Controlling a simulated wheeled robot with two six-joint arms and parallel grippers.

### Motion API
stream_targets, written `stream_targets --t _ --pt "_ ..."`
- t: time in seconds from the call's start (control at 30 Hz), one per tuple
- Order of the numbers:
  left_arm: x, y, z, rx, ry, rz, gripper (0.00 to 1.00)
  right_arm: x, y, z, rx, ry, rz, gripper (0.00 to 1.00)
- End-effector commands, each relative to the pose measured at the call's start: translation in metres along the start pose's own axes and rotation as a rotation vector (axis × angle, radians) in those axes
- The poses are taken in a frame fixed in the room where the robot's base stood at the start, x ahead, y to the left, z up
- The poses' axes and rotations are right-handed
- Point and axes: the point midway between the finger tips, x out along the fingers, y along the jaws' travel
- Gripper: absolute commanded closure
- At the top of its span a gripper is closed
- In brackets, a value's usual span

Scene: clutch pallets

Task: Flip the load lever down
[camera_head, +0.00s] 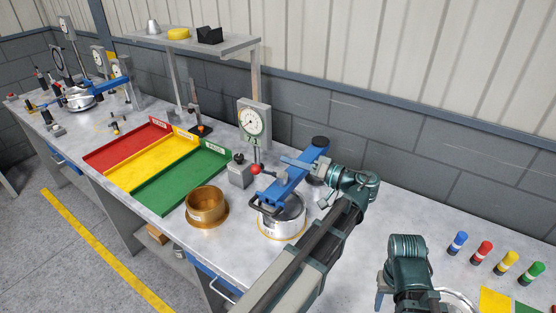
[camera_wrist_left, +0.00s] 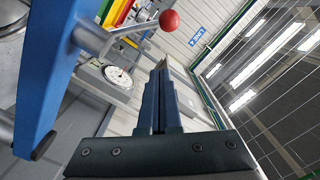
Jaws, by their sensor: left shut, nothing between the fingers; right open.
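The load lever (camera_head: 256,169) has a red ball knob on a short metal rod, beside the blue beam (camera_head: 290,183) of the press-like fixture. In the left wrist view the red knob (camera_wrist_left: 169,20) is at the top and its rod joins a metal hub by the blue beam (camera_wrist_left: 48,70). My left gripper (camera_head: 284,160) is shut and empty, above the beam and to the right of the knob in the head view. Its closed fingers (camera_wrist_left: 160,70) appear apart from the knob. My right gripper (camera_head: 381,294) is open at the lower right, partly hidden by its wrist.
A dial gauge (camera_head: 253,121) stands behind the lever. A round metal pot (camera_head: 283,220) is under the beam, with a brass cup (camera_head: 205,206) to its left. Red, yellow and green trays (camera_head: 180,183) lie further left. Several coloured cylinders (camera_head: 481,252) stand at the right.

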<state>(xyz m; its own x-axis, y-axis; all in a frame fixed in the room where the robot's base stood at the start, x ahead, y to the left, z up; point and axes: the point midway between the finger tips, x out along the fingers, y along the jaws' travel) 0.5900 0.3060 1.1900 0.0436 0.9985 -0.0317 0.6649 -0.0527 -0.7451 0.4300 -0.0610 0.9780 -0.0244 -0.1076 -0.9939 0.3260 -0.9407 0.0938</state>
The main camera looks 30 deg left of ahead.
Motion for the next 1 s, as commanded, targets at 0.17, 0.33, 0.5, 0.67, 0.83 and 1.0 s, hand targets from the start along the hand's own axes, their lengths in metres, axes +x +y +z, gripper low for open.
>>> stream_targets --t 0.17,0.33,0.5,0.67,0.83,1.0 --pt "-0.034 0.001 0.0 0.0 0.001 0.002 1.0 -0.001 0.0 0.0 0.0 0.0 0.0 0.5" --pt "-0.053 0.001 0.0 0.0 0.0 0.001 1.0 -0.001 0.0 0.0 0.0 0.0 0.0 0.5" --pt "-0.06 0.0 0.001 0.0 -0.001 0.0 1.0 -0.002 0.0 0.0 0.0 0.0 0.0 0.5" --pt "-0.06 0.0 0.001 0.0 -0.001 -0.001 1.0 -0.002 0.0 0.0 0.0 0.0 0.0 0.5" --pt "-0.06 0.0 0.001 0.0 -0.001 0.0 1.0 -0.002 0.0 0.0 0.0 0.0 0.0 0.5" --pt "-0.056 0.003 0.007 0.022 -0.022 0.024 1.0 -0.002 0.0 0.0 0.0 0.0 0.0 0.5"
